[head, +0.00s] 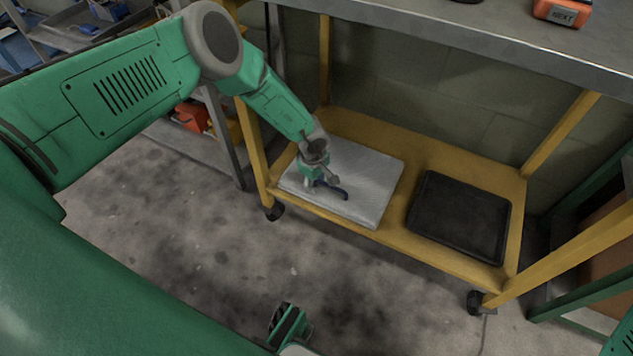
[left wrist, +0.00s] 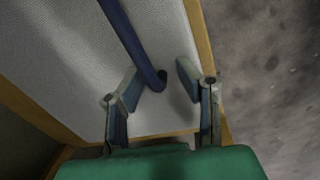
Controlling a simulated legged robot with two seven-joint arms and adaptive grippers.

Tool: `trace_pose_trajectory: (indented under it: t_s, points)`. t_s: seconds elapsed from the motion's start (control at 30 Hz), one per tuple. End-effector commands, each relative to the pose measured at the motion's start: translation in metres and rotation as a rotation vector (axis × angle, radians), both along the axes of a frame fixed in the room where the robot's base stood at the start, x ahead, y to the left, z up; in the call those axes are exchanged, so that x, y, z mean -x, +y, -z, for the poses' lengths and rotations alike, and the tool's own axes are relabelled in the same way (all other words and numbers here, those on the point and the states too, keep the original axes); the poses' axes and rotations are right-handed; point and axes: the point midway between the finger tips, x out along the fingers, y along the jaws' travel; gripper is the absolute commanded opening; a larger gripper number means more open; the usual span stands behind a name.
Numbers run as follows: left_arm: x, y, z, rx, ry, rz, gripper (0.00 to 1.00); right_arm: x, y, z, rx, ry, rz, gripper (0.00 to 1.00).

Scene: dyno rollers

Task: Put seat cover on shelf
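A flat light-grey woven pad, which looks like the seat cover (head: 372,178), lies on the left part of the yellow cart's lower shelf (head: 400,238). A dark blue strip (head: 331,189) lies across it; in the left wrist view the strip (left wrist: 133,45) ends in a curl. My left gripper (head: 325,185) is low over the pad at the strip. In the left wrist view its two fingers (left wrist: 158,88) are spread, with the curled end between them and not visibly clamped.
A black tray (head: 460,216) lies on the same shelf, right of the pad. The grey upper top (head: 470,40) overhangs the shelf, with yellow posts at the corners. An orange device (head: 563,12) sits on top. The floor (head: 190,250) in front is mostly clear.

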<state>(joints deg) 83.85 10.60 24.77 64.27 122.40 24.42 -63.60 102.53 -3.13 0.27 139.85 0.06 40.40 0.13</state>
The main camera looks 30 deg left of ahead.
Motion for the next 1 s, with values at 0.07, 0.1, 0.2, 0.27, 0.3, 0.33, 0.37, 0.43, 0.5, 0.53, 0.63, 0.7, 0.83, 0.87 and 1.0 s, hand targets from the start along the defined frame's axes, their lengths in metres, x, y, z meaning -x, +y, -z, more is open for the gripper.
trace_pose_trajectory:
  t_s: [0.07,0.1,0.2,0.27,0.3,0.33,0.37,0.43,0.5,0.53,0.63,0.7,0.83,0.87,1.0]
  points:
    - [0.001,0.001,-0.008,0.000,0.001,-0.001,0.32,0.000,0.000,-0.005,0.000,0.000,0.000,0.40]
    - [0.001,0.001,-0.014,0.000,0.000,-0.002,0.32,0.000,0.000,-0.008,0.000,0.000,0.000,0.40]
    - [0.002,0.001,-0.033,0.001,-0.002,-0.001,0.32,0.000,0.000,-0.018,0.000,0.000,0.000,0.40]
    - [0.003,0.002,-0.044,0.001,-0.002,-0.001,0.32,0.000,0.000,-0.023,0.000,0.000,0.000,0.40]
    - [0.003,0.002,-0.050,0.001,-0.002,-0.001,0.32,0.000,0.000,-0.026,0.000,0.000,0.000,0.40]
    - [0.004,0.002,-0.054,0.001,-0.001,-0.001,0.32,0.000,0.000,-0.029,0.000,0.000,0.000,0.40]
    - [0.005,0.002,-0.059,0.000,-0.001,-0.001,0.32,0.000,0.000,-0.030,0.000,0.000,0.000,0.40]
    - [0.005,0.002,-0.067,0.001,-0.001,-0.001,0.32,0.000,0.000,-0.034,0.000,0.000,0.000,0.40]
    - [0.006,0.002,-0.072,0.000,-0.001,0.000,0.32,0.000,0.000,-0.036,0.000,0.000,0.000,0.40]
    - [0.006,0.002,-0.073,0.000,0.000,0.000,0.32,0.000,0.000,-0.036,0.000,0.000,0.000,0.40]
    - [0.007,0.002,-0.075,0.000,0.000,-0.001,0.32,0.000,0.000,-0.037,0.000,0.000,0.000,0.40]
    - [0.007,0.002,-0.074,0.000,0.001,-0.001,0.32,0.000,0.000,-0.036,0.000,0.000,0.000,0.40]
    - [0.021,0.002,-0.071,-0.032,0.014,0.051,0.32,0.000,0.000,-0.036,0.000,0.000,0.000,0.40]
    - [0.028,0.002,-0.070,-0.050,0.021,0.079,0.32,0.000,0.000,-0.036,0.000,0.000,0.000,0.40]
    - [0.084,0.010,-0.064,-0.184,0.059,0.314,0.32,0.000,0.000,-0.036,0.000,0.000,0.000,0.40]
